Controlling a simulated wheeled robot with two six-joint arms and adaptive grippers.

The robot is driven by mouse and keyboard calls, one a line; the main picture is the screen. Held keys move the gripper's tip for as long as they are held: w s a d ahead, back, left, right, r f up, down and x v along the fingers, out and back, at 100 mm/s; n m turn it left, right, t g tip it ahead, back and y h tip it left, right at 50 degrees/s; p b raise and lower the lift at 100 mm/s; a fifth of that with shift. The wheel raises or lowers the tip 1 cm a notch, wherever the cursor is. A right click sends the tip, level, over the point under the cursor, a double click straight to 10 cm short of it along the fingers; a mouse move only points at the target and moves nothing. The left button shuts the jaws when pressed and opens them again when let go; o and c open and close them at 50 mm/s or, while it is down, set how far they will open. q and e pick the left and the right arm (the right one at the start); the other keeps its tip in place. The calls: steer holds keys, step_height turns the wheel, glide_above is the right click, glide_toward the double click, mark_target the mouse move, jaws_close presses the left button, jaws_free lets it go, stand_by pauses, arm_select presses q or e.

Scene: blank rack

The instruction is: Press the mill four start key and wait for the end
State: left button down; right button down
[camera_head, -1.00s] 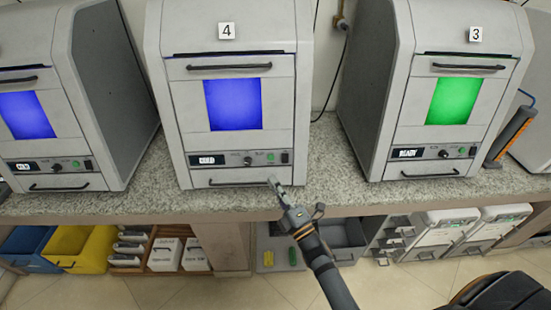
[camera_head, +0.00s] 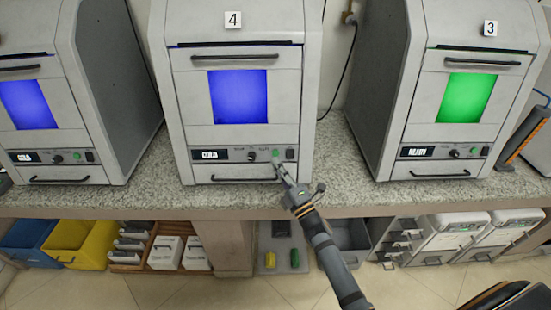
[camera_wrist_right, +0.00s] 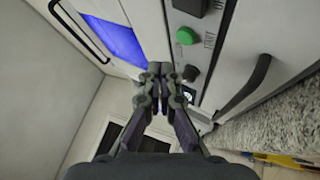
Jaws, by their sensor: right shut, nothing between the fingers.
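Mill four (camera_head: 185,95) stands on the speckled counter under a label "4". Its window (camera_head: 238,97) glows blue and its display (camera_head: 210,154) reads "COLD". A green key (camera_head: 276,154) sits on its control strip, right of a dark knob (camera_head: 252,156). The green key also shows in the right wrist view (camera_wrist_right: 186,36). My right gripper (camera_head: 279,168) is shut and empty, its tips just below the green key in the head view. In the right wrist view the fingertips (camera_wrist_right: 160,70) are close to the panel; contact cannot be told. My left gripper is not in view.
Mill three (camera_head: 425,110) stands to the right with a green window and "READY" on its display. Another mill (camera_head: 45,125) with a blue window stands to the left. Blue and yellow bins (camera_head: 80,242) and white boxes sit below the counter.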

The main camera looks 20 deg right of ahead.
mark_target(276, 153)
steer(key=shift+w+d+f+b, duration=0.15)
steer(key=shift+w+b, duration=0.1)
steer(key=shift+w, duration=0.35)
steer(key=shift+w+d+f+b, duration=0.1)
steer(key=shift+w+d+b, duration=0.1)
steer(key=shift+w, duration=0.35)
stand_by(0.6)
steer(key=shift+w+f, duration=0.1)
steer(key=shift+w, duration=0.25)
